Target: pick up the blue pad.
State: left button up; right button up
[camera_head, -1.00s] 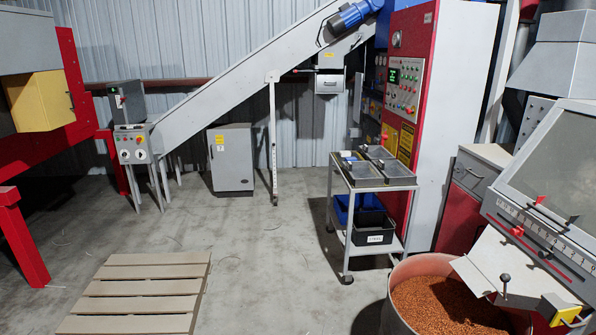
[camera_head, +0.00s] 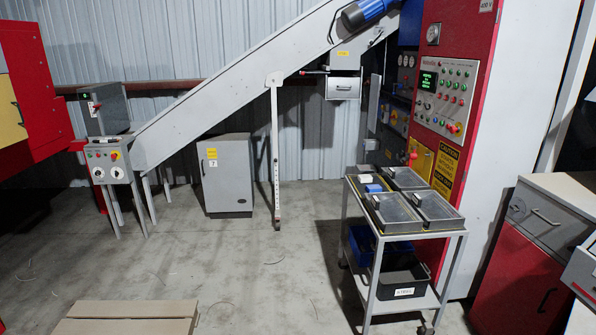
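A small blue item (camera_head: 373,188), which looks like the blue pad, lies at the back left of the top of a grey wheeled cart (camera_head: 446,232). It sits just in front of a small whitish item (camera_head: 365,179), among shallow grey trays. It is too small to make out its exact shape. Neither of my grippers shows in the head view.
The cart's lower shelf holds a blue bin (camera_head: 361,246) and a black bin (camera_head: 404,280). A red cabinet (camera_head: 520,265) stands right of the cart. The concrete floor (camera_head: 255,265) left of the cart is clear.

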aim_at(371, 188)
jog(key=i, duration=1.7)
jog(key=i+z, duration=0.2)
jog(key=i, duration=0.3)
jog(key=i+z, duration=0.15)
jog(key=i, duration=0.4)
jog(key=i+j+z, duration=0.2)
jog(key=i, duration=0.3)
jog(key=i+l+z, duration=0.1)
jog(key=i, duration=0.35)
jog(key=i+l+z, duration=0.1)
jog(key=i, duration=0.4)
jog(key=l, duration=0.1)
